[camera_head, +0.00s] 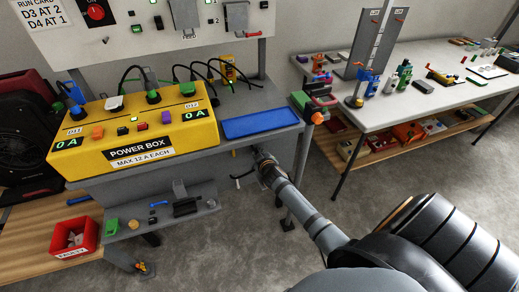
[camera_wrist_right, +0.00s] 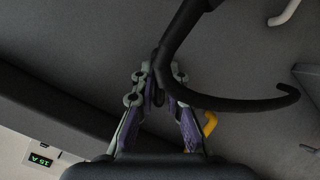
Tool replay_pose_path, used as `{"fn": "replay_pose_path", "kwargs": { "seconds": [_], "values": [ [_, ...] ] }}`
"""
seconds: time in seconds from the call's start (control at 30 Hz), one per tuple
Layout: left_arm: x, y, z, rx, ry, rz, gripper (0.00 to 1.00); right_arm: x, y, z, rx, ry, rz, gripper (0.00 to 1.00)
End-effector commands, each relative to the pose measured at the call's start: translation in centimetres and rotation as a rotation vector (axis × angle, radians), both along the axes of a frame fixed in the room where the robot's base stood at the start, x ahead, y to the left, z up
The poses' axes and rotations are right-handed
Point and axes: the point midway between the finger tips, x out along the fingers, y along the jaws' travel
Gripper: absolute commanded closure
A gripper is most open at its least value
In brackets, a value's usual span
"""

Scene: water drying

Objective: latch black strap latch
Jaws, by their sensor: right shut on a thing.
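My right gripper (camera_head: 260,158) reaches to the bench's front edge, just right of the power box and below the blue tray. In the right wrist view, my right gripper (camera_wrist_right: 156,78) is shut on a black curved strap-like piece (camera_wrist_right: 225,102). The piece passes between the fingertips and has one end curling out to the right and one rising to the upper right. I take it for the black strap latch, but its fastening point cannot be made out. In the head view the piece is too small and hidden to tell apart. My left gripper is not in view.
The yellow power box (camera_head: 135,130) stands left of a blue tray (camera_head: 262,121). A red bin (camera_head: 75,238) is at lower left. A pale hook-shaped piece (camera_wrist_right: 286,12) and a yellow piece (camera_wrist_right: 210,123) are near the gripper. Open floor separates the second table (camera_head: 430,107).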

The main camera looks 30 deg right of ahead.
Motion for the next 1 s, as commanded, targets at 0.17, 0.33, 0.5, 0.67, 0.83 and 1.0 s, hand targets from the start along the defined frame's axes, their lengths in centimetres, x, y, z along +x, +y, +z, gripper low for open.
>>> {"fn": "replay_pose_path", "kwargs": {
  "seconds": [0.17,0.33,0.5,0.67,0.83,1.0],
  "values": [
    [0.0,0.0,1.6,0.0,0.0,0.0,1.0,0.0,0.3,0.0,0.159,-0.036,-0.001,1.0],
    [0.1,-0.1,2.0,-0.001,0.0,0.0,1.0,0.2,0.7,-0.4,0.3,-0.073,-0.001,1.0],
    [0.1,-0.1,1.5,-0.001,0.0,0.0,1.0,0.3,1.0,-0.7,0.411,-0.101,0.0,1.0],
    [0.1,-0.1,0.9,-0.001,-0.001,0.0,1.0,0.3,1.2,-0.8,0.491,-0.12,0.0,1.0],
    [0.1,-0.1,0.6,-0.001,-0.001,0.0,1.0,0.3,1.4,-0.7,0.543,-0.132,0.001,1.0],
    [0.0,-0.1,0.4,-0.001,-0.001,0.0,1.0,0.3,1.5,-0.7,0.567,-0.138,0.001,1.0]
  ]
}}
